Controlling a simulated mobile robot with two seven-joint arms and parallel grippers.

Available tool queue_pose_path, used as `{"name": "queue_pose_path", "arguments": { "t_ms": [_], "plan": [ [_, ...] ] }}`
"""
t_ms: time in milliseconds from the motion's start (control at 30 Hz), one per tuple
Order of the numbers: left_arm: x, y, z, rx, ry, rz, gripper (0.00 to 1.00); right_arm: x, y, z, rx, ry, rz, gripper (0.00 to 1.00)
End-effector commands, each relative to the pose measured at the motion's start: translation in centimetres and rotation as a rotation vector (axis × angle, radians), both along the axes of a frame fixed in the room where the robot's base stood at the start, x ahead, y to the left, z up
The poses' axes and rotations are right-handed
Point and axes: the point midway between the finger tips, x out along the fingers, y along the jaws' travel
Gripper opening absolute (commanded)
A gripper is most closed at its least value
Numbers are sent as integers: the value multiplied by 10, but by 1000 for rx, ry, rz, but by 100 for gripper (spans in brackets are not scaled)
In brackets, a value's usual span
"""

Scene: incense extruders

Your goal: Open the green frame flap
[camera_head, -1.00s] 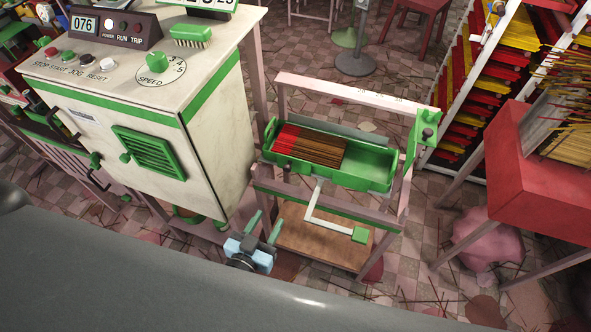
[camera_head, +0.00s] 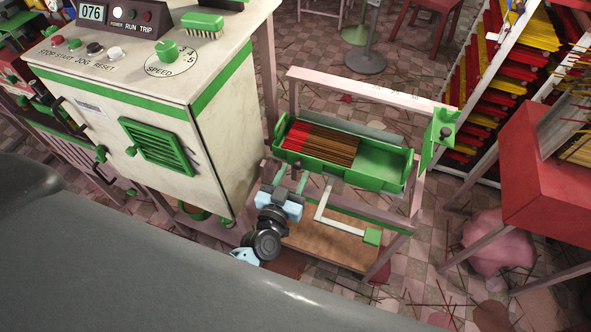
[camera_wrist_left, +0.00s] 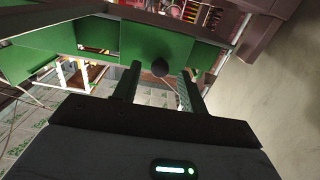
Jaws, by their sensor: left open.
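The green front panel (camera_head: 345,174) closes the near side of a green tray on a pinkish frame; it looks like the flap and stands upright. In the left wrist view, the green panel (camera_wrist_left: 145,43) carries a round dark knob (camera_wrist_left: 160,67). My left gripper (camera_head: 292,174) is open in front of the panel's left part. In the left wrist view my left gripper's fingers (camera_wrist_left: 158,82) stand on either side of the knob, apart from it as far as I can tell. In the head view the gripper hides the knob. My right gripper is not in view.
Incense sticks (camera_head: 318,143) fill the tray's left part. A green plate with a dark knob (camera_head: 446,133) sits on the frame's right post. The cream control cabinet (camera_head: 215,140) stands close left of my gripper. A red table (camera_head: 550,195) is at right.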

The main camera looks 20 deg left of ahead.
Motion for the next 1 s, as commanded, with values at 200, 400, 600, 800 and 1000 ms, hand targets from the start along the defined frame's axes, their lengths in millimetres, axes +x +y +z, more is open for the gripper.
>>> {"name": "queue_pose_path", "arguments": {
  "t_ms": [200,400,600,800,1000],
  "plan": [
    [18,-1,-1,1,1,0,42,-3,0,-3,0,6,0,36],
    [21,-1,0,1,1,0,42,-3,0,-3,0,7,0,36],
    [20,-1,0,1,1,0,32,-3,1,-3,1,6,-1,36],
    [20,-1,0,1,0,0,6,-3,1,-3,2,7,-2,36],
    [20,-1,-1,1,-2,0,0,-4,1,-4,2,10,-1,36]
  ]
}}
